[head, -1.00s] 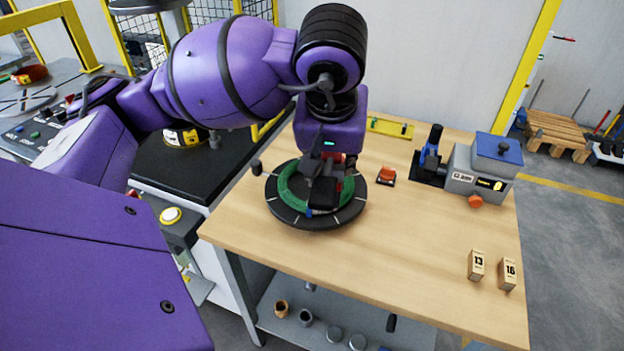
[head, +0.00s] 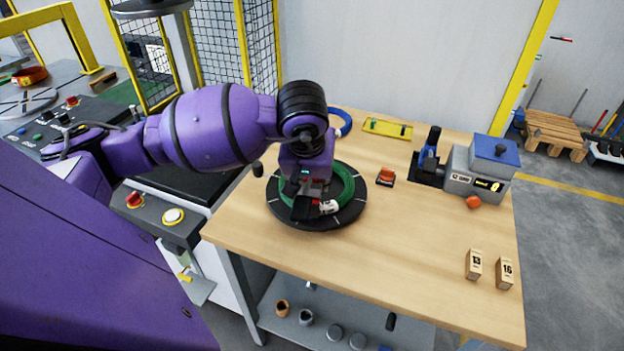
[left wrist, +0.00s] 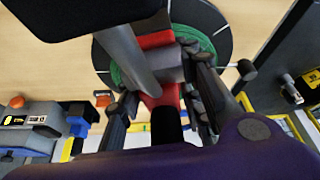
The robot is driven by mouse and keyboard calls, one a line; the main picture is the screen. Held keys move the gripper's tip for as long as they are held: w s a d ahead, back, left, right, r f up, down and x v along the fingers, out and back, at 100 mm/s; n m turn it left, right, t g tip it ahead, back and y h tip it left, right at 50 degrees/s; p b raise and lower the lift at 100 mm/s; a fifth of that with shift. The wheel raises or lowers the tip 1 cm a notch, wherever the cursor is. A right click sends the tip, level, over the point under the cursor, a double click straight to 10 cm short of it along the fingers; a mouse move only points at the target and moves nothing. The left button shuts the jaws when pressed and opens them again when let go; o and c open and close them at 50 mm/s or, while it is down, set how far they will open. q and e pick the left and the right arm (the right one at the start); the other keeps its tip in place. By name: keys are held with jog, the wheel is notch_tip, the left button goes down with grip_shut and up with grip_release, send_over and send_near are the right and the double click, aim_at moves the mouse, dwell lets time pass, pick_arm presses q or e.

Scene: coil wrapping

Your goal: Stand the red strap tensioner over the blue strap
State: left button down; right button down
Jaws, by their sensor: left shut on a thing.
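My left gripper (head: 306,203) is low over the near left part of the green coil (head: 346,187), which lies flat on a round black turntable (head: 352,213). It is shut on the red strap tensioner (head: 316,202), mostly hidden by the fingers; a pale end shows beside it. In the left wrist view the tensioner (left wrist: 157,41) shows red with a thick grey bar, between the dark fingers, with the coil behind. I cannot tell whether it touches the coil. I cannot make out a blue strap on the coil; the gripper covers that part. My right gripper is not in view.
A blue ring (head: 343,121) lies behind my wrist, near a yellow-green tray (head: 388,129). An orange-red block (head: 386,176) sits right of the turntable. A grey box with blue lid (head: 484,165) and two numbered blocks (head: 489,268) stand right. The front middle of the table is clear.

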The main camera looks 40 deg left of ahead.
pick_arm(q)
jog(key=shift+f, duration=0.25)
jog(key=shift+f+b, duration=0.1)
jog(key=shift+b, duration=0.25)
jog(key=shift+f, duration=0.2)
jog(key=c, duration=1.2)
grip_release()
